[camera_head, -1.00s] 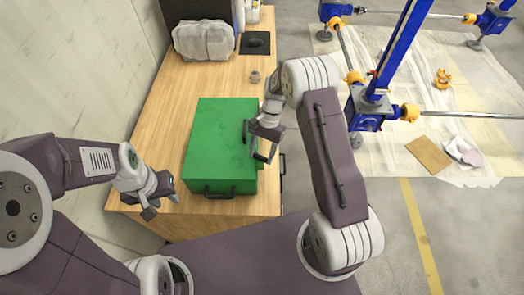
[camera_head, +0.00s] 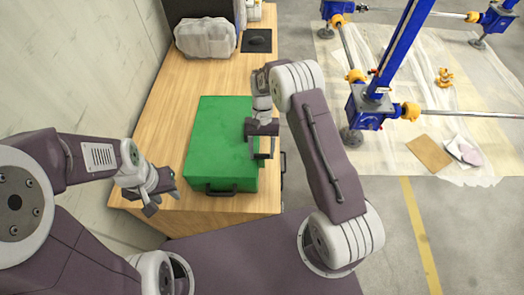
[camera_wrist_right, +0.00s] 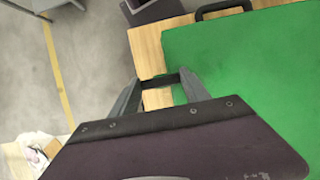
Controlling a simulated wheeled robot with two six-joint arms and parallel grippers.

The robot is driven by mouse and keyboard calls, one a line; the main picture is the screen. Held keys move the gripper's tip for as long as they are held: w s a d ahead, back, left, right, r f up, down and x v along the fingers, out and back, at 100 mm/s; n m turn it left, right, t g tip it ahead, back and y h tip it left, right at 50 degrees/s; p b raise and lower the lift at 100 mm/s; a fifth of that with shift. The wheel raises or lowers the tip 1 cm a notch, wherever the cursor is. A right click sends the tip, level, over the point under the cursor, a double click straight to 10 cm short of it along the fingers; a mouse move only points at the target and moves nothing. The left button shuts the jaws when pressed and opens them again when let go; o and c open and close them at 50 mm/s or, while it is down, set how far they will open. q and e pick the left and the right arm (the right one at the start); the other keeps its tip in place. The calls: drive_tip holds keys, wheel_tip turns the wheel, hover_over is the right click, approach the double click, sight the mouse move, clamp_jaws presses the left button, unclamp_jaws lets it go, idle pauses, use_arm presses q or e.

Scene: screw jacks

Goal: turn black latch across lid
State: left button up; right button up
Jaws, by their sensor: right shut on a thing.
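A green case (camera_head: 215,135) with a flat lid lies on the wooden table, its black handle (camera_head: 220,189) at the near side. My right gripper (camera_head: 262,156) is at the right edge of the lid, fingers pointing down. Its fingers are shut on the black latch (camera_wrist_right: 160,80), a small dark bar between the fingertips in the right wrist view. The case lid (camera_wrist_right: 255,75) fills the right of that view. The latch is small and partly hidden by the fingers. My left gripper (camera_head: 165,199) is open and empty near the table's front left, apart from the case.
Blue screw jacks (camera_head: 366,108) stand on a sheet to the right. A wall is close on the left.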

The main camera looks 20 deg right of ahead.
drive_tip(key=o, duration=1.4)
drive_tip(key=shift+a, duration=0.1)
drive_tip(key=shift+w+r, duration=0.2)
drive_tip(key=shift+r, duration=0.15)
drive_tip(key=b+v, duration=0.1)
drive_tip(key=v, duration=0.7)
drive_tip(key=shift+r, duration=0.2)
drive_tip(key=shift+r, duration=0.1)
